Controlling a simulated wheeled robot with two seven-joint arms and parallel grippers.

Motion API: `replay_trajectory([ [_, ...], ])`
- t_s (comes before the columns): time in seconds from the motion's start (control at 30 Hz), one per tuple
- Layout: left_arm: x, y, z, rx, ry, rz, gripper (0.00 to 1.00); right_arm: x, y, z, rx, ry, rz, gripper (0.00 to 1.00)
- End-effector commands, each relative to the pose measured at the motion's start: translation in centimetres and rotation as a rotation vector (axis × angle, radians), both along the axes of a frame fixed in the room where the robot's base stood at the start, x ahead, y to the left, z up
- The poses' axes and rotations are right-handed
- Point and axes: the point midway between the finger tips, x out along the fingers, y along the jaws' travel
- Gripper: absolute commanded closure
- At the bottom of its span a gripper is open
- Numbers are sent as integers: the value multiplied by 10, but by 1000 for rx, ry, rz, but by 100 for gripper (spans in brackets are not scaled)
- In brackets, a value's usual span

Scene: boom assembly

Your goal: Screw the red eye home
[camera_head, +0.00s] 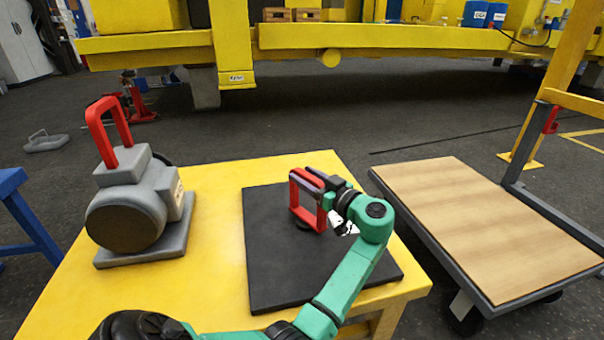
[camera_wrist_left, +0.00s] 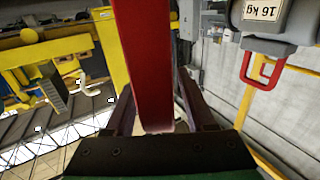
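The red eye (camera_head: 294,198) is a squared red loop over the black plate (camera_head: 270,270) on the yellow table. My left gripper (camera_head: 311,181) reaches it from the right, at its upper part. In the left wrist view, a red bar of the eye (camera_wrist_left: 152,70) runs between the two fingers (camera_wrist_left: 155,95), which look closed on it. A small dark part shows at the loop's foot; I cannot tell whether it is seated in the plate. My right gripper is not in view.
A grey weight (camera_head: 126,212) with its own red handle (camera_head: 96,128) stands on the table's left (camera_head: 215,280). A flat cart with a wooden top (camera_head: 490,230) stands at the right. A yellow beam (camera_head: 350,37) crosses behind. The table between weight and plate is clear.

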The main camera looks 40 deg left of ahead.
Motion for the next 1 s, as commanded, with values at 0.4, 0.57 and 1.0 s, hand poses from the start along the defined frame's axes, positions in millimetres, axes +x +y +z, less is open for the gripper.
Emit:
replay_trajectory([
  [0.4,0,0,0,0,0,-6,100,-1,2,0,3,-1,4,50],
  [0.57,0,1,0,0,0,-41,100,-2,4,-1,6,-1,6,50],
  [1.0,1,0,0,3,-1,-340,100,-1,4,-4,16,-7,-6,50],
])
